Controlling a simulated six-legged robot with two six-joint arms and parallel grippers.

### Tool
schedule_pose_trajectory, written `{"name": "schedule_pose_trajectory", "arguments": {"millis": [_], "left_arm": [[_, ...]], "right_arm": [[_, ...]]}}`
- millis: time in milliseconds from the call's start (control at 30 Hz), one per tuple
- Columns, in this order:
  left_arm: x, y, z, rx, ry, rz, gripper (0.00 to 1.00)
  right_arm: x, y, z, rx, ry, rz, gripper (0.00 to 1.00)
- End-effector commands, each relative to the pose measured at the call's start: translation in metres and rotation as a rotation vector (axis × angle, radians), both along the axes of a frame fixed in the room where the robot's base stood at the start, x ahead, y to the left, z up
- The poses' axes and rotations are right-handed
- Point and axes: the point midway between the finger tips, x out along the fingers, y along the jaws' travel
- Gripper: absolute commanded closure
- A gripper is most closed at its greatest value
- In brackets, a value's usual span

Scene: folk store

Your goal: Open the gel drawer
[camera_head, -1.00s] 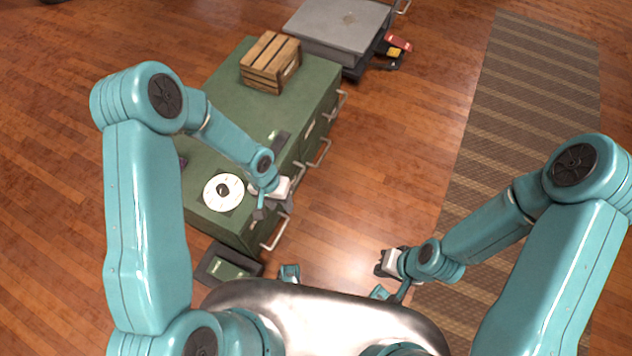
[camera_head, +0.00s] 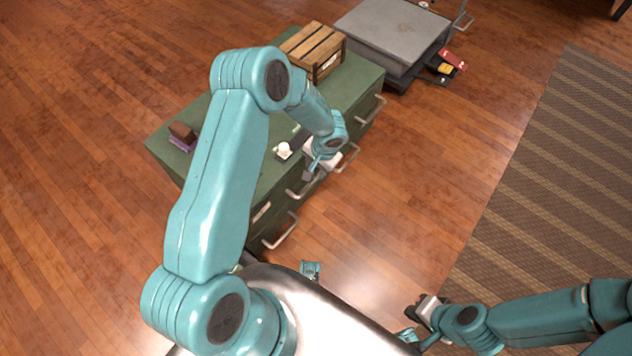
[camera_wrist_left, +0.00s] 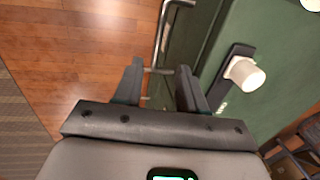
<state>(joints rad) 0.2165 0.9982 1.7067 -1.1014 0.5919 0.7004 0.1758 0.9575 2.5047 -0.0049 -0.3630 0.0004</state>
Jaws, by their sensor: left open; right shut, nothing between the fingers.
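The green drawer cabinet (camera_head: 358,84) stands in front of me, with several metal bar handles on its right side; I cannot read which drawer is the gel drawer. My left gripper (camera_head: 312,173) is open beside the handle side, between a nearer handle (camera_head: 304,189) and a farther one (camera_head: 350,157). In the left wrist view, a bar handle (camera_wrist_left: 161,38) lies just beyond and between the open fingers (camera_wrist_left: 160,68); I cannot tell whether they touch it. My right gripper (camera_head: 421,309) is shut and empty over the floor, away from the cabinet.
A wooden crate (camera_head: 314,48), a white cylinder on a dark base (camera_head: 284,150) and a brown-and-purple object (camera_head: 183,136) are on the cabinet top. A grey platform (camera_head: 392,30) stands behind it. Floor to the right is clear, with a striped rug (camera_head: 560,170).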

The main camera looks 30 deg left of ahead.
Motion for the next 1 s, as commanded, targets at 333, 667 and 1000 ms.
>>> {"name": "schedule_pose_trajectory", "arguments": {"millis": [333, 667, 1000], "left_arm": [[0.002, 0.013, -0.084, -0.001, 0.002, 0.0, 0.59], [0.006, 0.016, -0.115, -0.001, 0.001, -0.004, 0.59], [0.006, 0.017, -0.115, -0.001, 0.001, -0.004, 0.85]], "right_arm": [[0.0, 0.0, -0.022, 0.0, 0.0, 0.0, 1.0], [0.0, 0.0, -0.029, 0.0, 0.0, 0.0, 1.0], [0.0, 0.0, -0.029, 0.0, 0.0, 0.0, 1.0]]}}
